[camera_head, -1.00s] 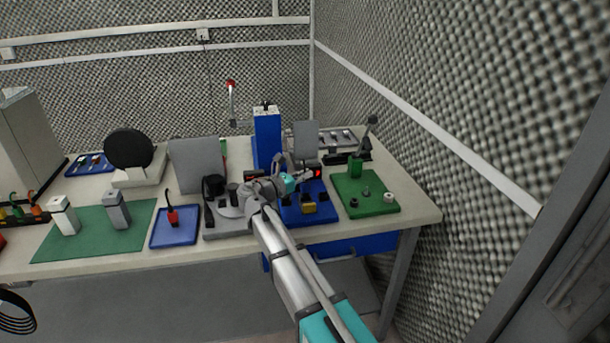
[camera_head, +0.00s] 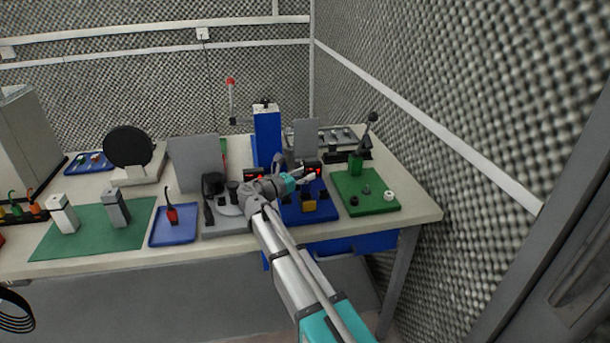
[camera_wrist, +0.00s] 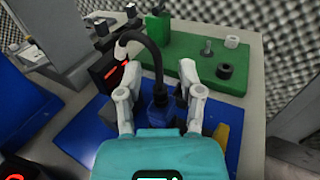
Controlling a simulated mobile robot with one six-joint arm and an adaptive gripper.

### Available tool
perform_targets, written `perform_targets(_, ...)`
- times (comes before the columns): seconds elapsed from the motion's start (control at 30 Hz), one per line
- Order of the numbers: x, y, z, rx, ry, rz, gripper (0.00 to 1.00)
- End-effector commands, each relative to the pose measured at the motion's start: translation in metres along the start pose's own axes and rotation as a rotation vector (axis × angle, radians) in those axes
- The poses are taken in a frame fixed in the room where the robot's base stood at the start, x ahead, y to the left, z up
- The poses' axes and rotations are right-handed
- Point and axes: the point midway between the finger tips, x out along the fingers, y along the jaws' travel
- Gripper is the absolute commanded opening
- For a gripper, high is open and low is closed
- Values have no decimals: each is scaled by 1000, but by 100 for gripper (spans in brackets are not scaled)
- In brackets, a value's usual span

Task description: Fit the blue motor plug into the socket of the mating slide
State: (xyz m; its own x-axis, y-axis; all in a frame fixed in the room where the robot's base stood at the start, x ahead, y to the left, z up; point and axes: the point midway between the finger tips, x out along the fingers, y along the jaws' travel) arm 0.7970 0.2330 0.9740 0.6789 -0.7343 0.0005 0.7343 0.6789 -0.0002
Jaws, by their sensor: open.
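The blue motor plug (camera_wrist: 158,112) shows in the wrist view between my open fingers, with a black cable arching up from it and over to the left. My gripper (camera_wrist: 160,74) has a finger on each side of the plug, with visible gaps, so it does not clasp it. In the head view my gripper (camera_head: 306,179) is over the blue base plate (camera_head: 325,213), which also shows in the wrist view (camera_wrist: 92,143). A yellow block (camera_head: 309,206) sits at the plate's front. I cannot make out the slide's socket; my gripper and the plug cover part of the plate.
A green plate (camera_head: 377,203) with a green block, a peg and rings stands to the right. Black boxes with red displays (camera_wrist: 108,72) stand close by my left finger. A grey fixture (camera_head: 228,224) lies left of the blue plate. A blue column (camera_head: 267,138) rises behind.

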Motion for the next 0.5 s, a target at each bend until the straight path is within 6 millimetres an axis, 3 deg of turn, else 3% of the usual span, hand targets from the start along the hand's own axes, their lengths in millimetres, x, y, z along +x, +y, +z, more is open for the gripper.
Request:
perform_targets(0.27, -11, 0, 0, 0, 0, 2, 49)
perform_targets(0.5, -39, 0, 0, 0, 0, 2, 49)
